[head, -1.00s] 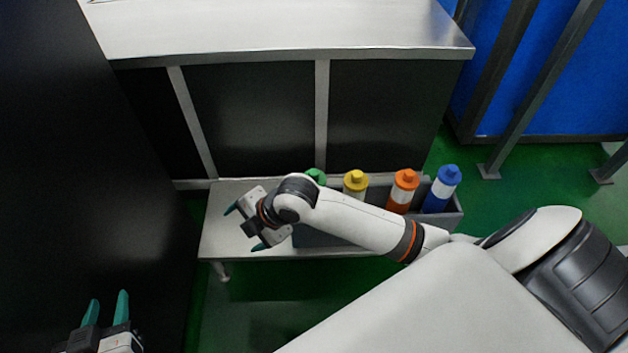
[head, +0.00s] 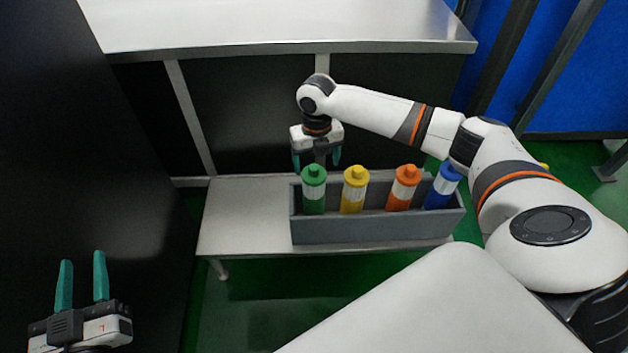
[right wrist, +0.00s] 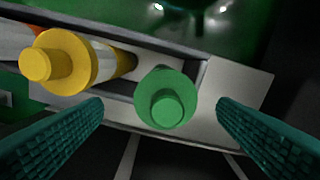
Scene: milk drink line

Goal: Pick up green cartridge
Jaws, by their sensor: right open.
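The green cartridge (head: 313,190) stands upright at the left end of the grey bin, with a white band and a green cap. My right gripper (head: 316,166) points down just behind and above it, open and empty. In the right wrist view the green cartridge (right wrist: 166,98) shows from above, between the two teal fingers (right wrist: 160,118) and apart from both. How far below the fingertips it is, I cannot tell. My left gripper (head: 82,280) is open and empty at the lower left, far from the bin.
The grey bin (head: 372,230) stands on a low metal bench (head: 240,222). It also holds a yellow cartridge (head: 354,190), an orange cartridge (head: 404,188) and a blue cartridge (head: 442,187). A metal table (head: 280,24) is behind. The bench is clear left of the bin.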

